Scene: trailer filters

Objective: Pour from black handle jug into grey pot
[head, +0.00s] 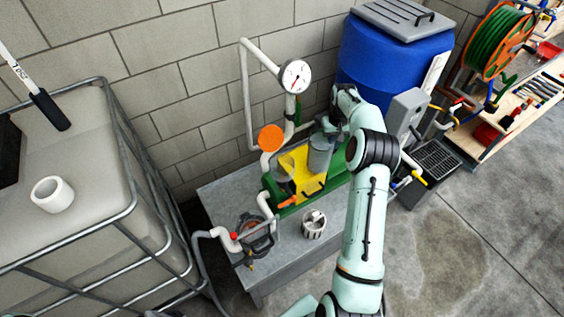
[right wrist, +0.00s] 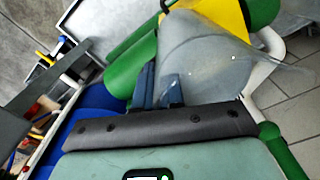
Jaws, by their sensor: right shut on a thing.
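A translucent grey jug (head: 320,153) is above the yellow part of the green unit on the bench; in the right wrist view its clear body (right wrist: 205,55) lies just beyond my fingers. My right gripper (head: 329,126) is shut on the jug at its upper back side; its dark blue fingers (right wrist: 160,85) show in the right wrist view. The black handle is hidden by the gripper. In the head view the jug looks close to upright, and I see no stream from it. My left gripper is not in view.
The grey bench (head: 288,253) has bare room near its front. White pipes with a gauge (head: 295,76) and an orange disc (head: 271,138) rise behind it. A blue drum (head: 388,62) stands behind right, a caged tank (head: 70,190) at left.

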